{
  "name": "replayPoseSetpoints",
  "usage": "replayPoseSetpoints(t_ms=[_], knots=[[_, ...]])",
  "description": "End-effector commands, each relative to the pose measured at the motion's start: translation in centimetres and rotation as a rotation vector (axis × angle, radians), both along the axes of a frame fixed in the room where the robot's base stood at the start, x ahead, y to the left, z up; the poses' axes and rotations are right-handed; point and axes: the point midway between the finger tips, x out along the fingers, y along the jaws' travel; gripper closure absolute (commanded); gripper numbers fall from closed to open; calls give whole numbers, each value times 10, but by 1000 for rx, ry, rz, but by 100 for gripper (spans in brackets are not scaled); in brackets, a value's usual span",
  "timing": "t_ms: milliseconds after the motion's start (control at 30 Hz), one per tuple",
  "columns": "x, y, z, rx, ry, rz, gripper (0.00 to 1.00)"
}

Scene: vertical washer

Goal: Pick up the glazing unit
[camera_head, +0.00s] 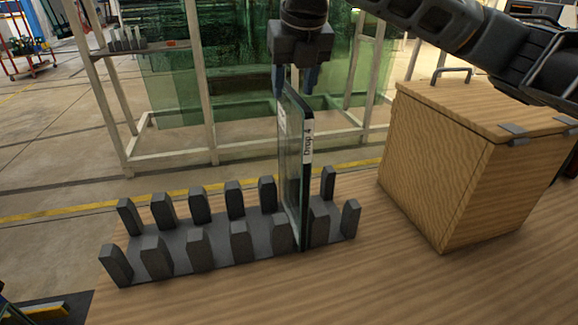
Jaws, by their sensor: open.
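The glazing unit (294,170) is a thin upright glass pane with a dark edge and a white label reading "Drop 4". It stands in a grey rack (225,238) with two rows of dark pegs, in a slot toward the right end. My gripper (296,78) points down directly above the pane. Its two blue-tipped fingers are apart, one to each side of the pane's top edge. I cannot tell whether either finger touches the glass.
A wooden box (475,150) with a lid and handle stands on the wooden table (400,285) to the right of the rack. A pale metal frame with green glass sheets (175,95) stands behind the table. The table's front right is clear.

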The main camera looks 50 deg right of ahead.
Motion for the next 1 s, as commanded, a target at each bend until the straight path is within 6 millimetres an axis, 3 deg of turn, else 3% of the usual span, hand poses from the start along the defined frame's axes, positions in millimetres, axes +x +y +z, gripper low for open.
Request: replayPoseSetpoints(t_ms=[367, 1000], knots=[[11, -8, -43, 1, -1, -1, 49], [12, -8, -48, 1, -1, 0, 49]])
